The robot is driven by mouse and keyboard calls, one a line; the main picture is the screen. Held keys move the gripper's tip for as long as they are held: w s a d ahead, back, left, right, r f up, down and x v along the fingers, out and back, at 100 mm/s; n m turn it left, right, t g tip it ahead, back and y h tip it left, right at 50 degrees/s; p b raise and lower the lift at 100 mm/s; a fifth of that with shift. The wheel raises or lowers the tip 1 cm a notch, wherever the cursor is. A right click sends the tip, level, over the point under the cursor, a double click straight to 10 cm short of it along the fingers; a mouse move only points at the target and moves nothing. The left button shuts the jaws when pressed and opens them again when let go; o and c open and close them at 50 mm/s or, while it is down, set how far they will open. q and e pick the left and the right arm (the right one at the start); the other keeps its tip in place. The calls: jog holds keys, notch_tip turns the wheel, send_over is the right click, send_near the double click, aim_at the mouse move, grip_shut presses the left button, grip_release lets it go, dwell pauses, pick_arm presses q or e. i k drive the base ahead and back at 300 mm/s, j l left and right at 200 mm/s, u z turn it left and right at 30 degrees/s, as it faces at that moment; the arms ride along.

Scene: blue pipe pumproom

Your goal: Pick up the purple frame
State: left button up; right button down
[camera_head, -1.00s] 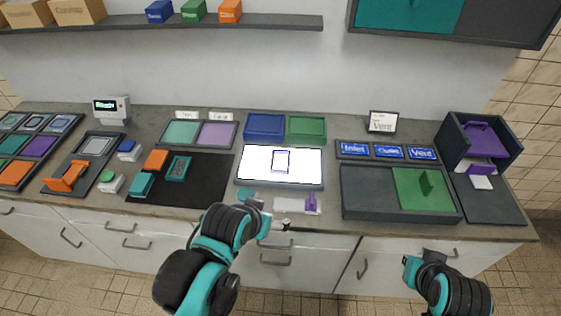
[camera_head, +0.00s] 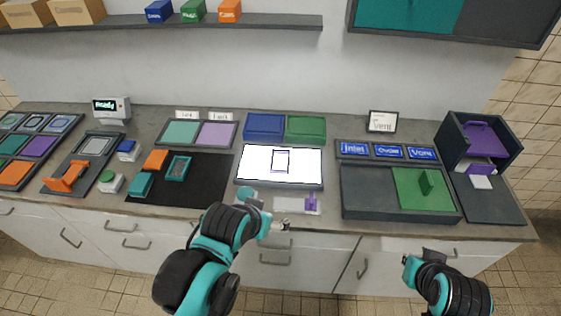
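The purple frame (camera_head: 289,161) is a small upright rectangular outline, dark purple at its edges. It lies on the bright white panel (camera_head: 255,163) in the middle of the counter, with white showing through its opening. My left gripper (camera_head: 262,209) is in front of the panel's near edge, below the frame in the picture and apart from it. Its teal fingers look spread with nothing between them. My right gripper (camera_head: 419,261) is low at the right, in front of the counter and far from the frame. Its fingers are too unclear to judge.
A white piece with a purple upright part (camera_head: 311,204) lies near the counter's front edge, close to my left gripper. A dark tray with a green panel (camera_head: 424,189) stands to the right. A black mat (camera_head: 205,190) with orange and teal parts lies left.

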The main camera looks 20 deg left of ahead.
aim_at(280, 159)
jog(key=j+z, duration=0.4)
jog(key=k+j+z, duration=0.1)
jog(key=j+z, duration=0.3)
jog(key=j, duration=0.15)
jog(key=k+j+z, duration=0.1)
jog(key=j+z, duration=0.25)
jog(key=j, duration=0.1)
